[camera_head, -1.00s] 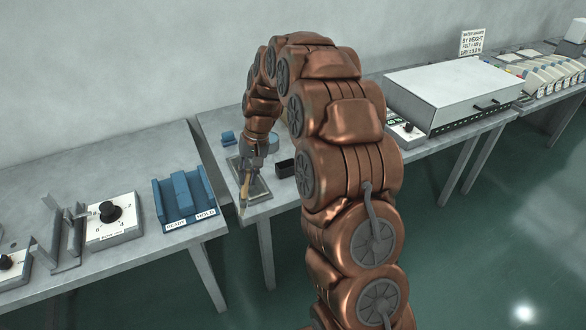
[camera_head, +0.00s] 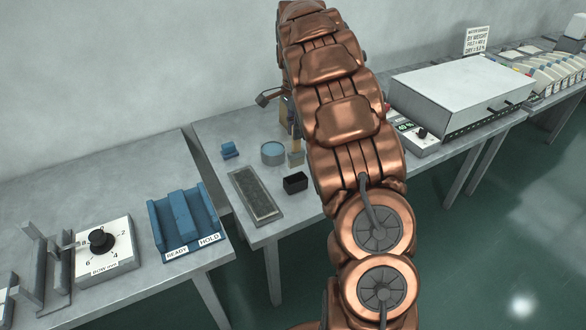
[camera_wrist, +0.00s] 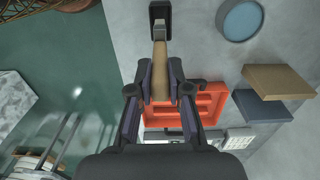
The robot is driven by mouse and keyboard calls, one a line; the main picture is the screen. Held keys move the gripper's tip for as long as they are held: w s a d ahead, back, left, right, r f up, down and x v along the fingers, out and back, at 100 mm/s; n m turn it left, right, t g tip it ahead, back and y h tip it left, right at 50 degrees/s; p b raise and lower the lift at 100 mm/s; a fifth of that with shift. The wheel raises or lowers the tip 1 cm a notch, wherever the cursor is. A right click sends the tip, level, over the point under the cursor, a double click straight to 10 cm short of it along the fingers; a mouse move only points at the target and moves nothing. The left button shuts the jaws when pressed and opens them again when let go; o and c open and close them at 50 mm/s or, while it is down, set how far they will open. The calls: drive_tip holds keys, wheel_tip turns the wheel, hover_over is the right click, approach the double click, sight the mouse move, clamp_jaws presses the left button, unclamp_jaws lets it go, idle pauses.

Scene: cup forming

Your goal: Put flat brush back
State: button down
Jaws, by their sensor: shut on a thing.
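My gripper (camera_wrist: 160,78) is shut on the tan handle of the flat brush (camera_wrist: 160,58) in the wrist view. A dark squared piece with a grey middle shows at the handle's far end; I cannot tell whether it is the brush head or something beyond it. In the head view a tan strip of the brush (camera_head: 290,112) shows beside my arm, above the back of the middle table. My arm hides most of the gripper there. A small open black box (camera_head: 295,182) stands on that table, in front of the brush.
A dark flat tray (camera_head: 255,195), a round blue-topped tin (camera_head: 273,153) and a small blue block (camera_head: 229,149) are on the middle table. An orange tray (camera_wrist: 212,101) lies beyond my fingers in the wrist view, with a tan block (camera_wrist: 279,81) to its right.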

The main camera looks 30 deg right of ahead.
sight(295, 152)
wheel_tip(295, 152, down, 9)
drive_tip(key=p, duration=0.3)
drive_tip(key=shift+f, duration=0.3)
drive_tip(key=c, duration=1.1)
unclamp_jaws()
drive_tip(key=shift+r, duration=0.1)
